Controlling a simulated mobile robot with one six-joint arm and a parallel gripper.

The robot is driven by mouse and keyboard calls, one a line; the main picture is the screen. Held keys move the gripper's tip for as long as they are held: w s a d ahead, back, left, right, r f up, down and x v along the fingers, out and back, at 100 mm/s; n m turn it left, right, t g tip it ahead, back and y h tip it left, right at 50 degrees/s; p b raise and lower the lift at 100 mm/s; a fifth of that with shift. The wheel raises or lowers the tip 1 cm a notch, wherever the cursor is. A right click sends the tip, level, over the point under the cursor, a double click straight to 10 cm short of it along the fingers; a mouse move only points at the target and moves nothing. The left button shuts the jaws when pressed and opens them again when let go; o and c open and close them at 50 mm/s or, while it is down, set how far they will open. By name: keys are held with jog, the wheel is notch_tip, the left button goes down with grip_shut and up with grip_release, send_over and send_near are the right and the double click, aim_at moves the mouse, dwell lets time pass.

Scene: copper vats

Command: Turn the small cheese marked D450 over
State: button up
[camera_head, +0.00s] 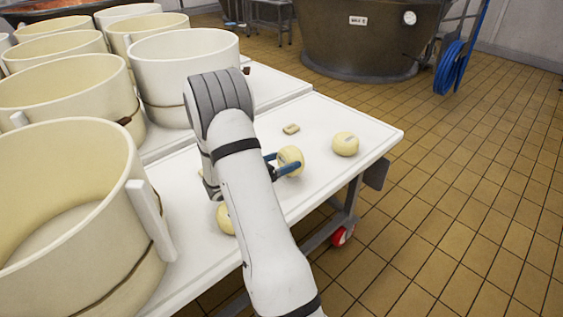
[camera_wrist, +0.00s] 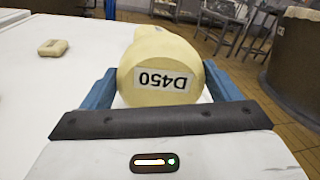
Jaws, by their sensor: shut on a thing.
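The small pale yellow cheese marked D450 (camera_wrist: 160,92) is between the blue fingers of my gripper (camera_wrist: 155,88) in the wrist view. Its white label faces the wrist camera and reads upside down there. In the head view the same cheese (camera_head: 290,158) stands on its edge, tilted, with my blue-fingered gripper (camera_head: 284,166) shut on it from both sides. It is over the white table; I cannot tell whether it touches the top.
Another small cheese (camera_head: 345,144) with a label on top sits to the right on the white table (camera_head: 330,118). A small beige block (camera_head: 291,129) lies behind. Another cheese (camera_head: 224,218) is partly hidden by my arm. Large cream moulds (camera_head: 60,200) crowd the left.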

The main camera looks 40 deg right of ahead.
jog(key=shift+f, duration=0.65)
dwell(0.6)
jog(key=o, duration=1.3)
jog(key=shift+a, duration=0.1)
